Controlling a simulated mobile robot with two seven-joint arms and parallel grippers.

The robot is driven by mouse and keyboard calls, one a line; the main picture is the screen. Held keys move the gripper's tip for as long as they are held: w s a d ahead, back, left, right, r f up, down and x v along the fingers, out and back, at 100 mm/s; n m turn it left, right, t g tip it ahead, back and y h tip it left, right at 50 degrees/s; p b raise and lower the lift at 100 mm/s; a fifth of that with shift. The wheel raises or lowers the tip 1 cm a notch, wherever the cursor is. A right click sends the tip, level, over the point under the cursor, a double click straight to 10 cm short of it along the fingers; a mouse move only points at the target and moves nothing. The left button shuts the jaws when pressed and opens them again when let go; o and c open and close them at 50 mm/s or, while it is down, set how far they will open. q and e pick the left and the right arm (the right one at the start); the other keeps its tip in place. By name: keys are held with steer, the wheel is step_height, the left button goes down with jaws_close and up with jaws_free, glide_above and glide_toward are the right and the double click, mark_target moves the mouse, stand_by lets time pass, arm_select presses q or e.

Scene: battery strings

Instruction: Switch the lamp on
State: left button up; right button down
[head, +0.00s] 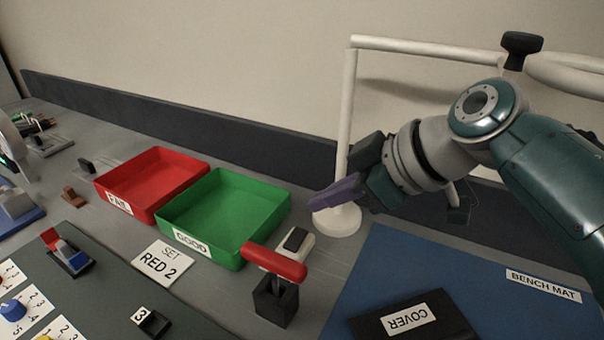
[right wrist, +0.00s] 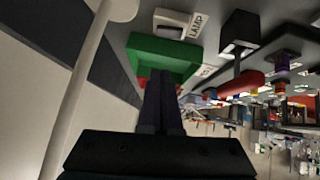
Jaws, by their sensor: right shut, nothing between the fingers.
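The lamp is a white stand with a round base (head: 338,221), an upright post and a long top arm reaching right. A small white switch box (head: 296,241) with a dark rocker sits in front of the base, partly behind a red-handled lever. In the right wrist view the switch box (right wrist: 172,22) shows beside a LAMP label. My right gripper (head: 318,202) is shut and empty, pointing left in front of the lamp post, above and apart from the switch box. Its fingers also show in the right wrist view (right wrist: 160,82). My left gripper is not in view.
The red-handled lever (head: 276,262) stands near the switch box. A blue bench mat (head: 400,270) with a black COVER piece (head: 450,319) lies right. A dark wall strip (head: 200,150) runs behind.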

mark_target(294, 230)
arm_select(q)
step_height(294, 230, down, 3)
steer(key=shift+b, duration=1.2)
arm_select(e)
steer(key=x, duration=0.4)
steer(key=shift+a+f, duration=0.1)
steer(key=shift+f, duration=0.25)
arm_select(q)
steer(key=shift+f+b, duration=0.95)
arm_select(e)
steer(key=f, duration=0.3)
steer(key=shift+w+f, duration=0.1)
steer(key=shift+w, duration=0.2)
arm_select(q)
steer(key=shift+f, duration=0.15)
arm_select(e)
steer(key=shift+f, duration=0.25)
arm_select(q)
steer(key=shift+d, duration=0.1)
